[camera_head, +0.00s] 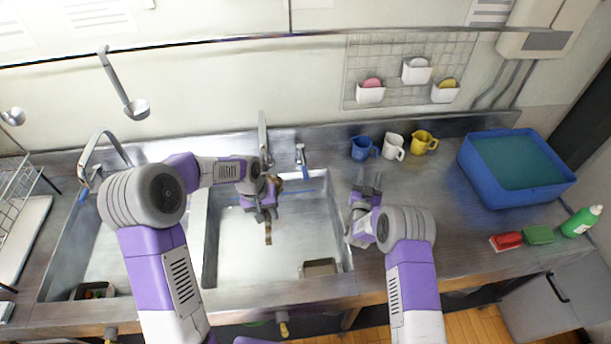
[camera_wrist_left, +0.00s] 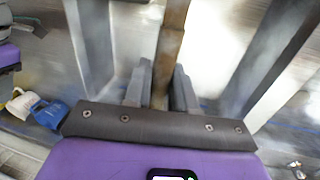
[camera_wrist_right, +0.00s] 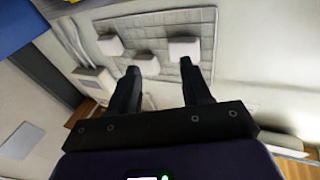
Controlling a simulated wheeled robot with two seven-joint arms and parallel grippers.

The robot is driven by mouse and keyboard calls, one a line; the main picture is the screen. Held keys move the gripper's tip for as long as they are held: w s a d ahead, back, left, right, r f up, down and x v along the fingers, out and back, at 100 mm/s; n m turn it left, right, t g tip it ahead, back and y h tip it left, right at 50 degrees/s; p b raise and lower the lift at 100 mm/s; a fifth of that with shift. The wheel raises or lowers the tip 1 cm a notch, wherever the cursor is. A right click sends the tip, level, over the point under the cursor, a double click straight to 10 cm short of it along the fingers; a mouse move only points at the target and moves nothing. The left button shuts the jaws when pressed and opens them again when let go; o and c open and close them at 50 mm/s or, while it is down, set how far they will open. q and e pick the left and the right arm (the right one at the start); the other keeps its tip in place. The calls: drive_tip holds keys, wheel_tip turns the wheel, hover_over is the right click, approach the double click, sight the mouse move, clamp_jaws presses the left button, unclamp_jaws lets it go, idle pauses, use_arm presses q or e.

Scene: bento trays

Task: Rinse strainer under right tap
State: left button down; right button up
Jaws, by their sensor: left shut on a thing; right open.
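My left gripper (camera_head: 265,213) is over the right sink basin (camera_head: 290,245), just in front of the right tap (camera_head: 263,135). It is shut on a brown handle, seemingly the strainer's (camera_head: 268,235), which also shows between the fingers in the left wrist view (camera_wrist_left: 172,35). A brownish part shows behind the gripper, close to the tap; the strainer's bowl cannot be made out clearly. A lever with a blue tip (camera_head: 302,158) stands right of the tap. I cannot tell whether water runs. My right gripper (camera_head: 368,181) is open and empty above the counter, right of the basin.
Blue, white and yellow mugs (camera_head: 393,147) stand at the back of the counter. A blue tub (camera_head: 482,180), red and green sponges (camera_head: 538,234) and a green bottle (camera_head: 582,221) are at right. The left basin (camera_head: 75,255) has its own tap (camera_head: 100,145). A ladle (camera_head: 135,107) hangs from the rail.

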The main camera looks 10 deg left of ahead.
sight(306, 174)
drive_tip(key=s+a+f+n+g+y, duration=0.1)
drive_tip(key=s+a+f+n+y, duration=0.3)
drive_tip(key=a, duration=0.5)
drive_tip(key=s+a+f+n+g+y, duration=0.15)
drive_tip(key=s+a+n+y, duration=0.3)
drive_tip(key=a, duration=0.45)
drive_tip(key=shift+m+h, duration=0.45)
drive_tip(key=shift+x, duration=5.65)
drive_tip(key=shift+s+a+r, duration=0.1)
drive_tip(key=shift+r, duration=0.05)
clamp_jaws()
